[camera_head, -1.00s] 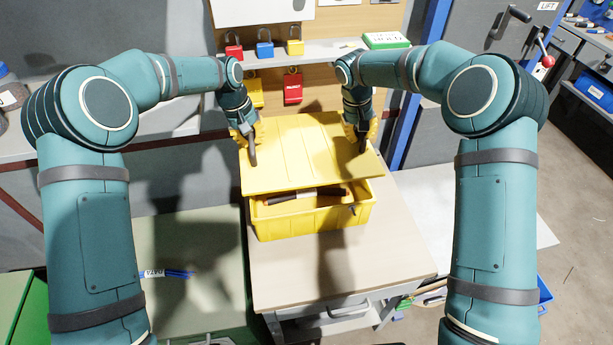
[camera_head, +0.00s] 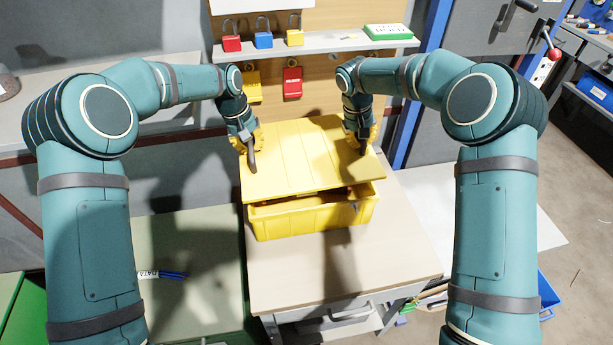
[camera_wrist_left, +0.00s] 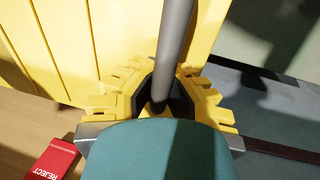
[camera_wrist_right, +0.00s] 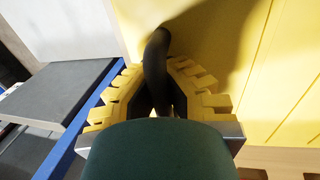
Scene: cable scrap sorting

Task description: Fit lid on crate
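The yellow lid (camera_head: 303,165) is a flat ribbed panel over the yellow crate (camera_head: 315,219) on the table. The lid covers the back and most of the crate's opening. A narrow gap shows at the front, with dark and reddish contents inside, so the lid is not flush there. My left gripper (camera_head: 248,142) is closed around a dark bar handle at the lid's left side, which also shows in the left wrist view (camera_wrist_left: 174,45). My right gripper (camera_head: 360,137) is closed around a dark handle at the right side, seen in the right wrist view (camera_wrist_right: 156,60). The lid hides the crate's rear rim.
The wooden table top (camera_head: 340,265) is clear in front of the crate. Behind is a shelf (camera_head: 330,45) with several padlocks and a green-and-white box (camera_head: 388,32). A green surface (camera_head: 190,240) lies left.

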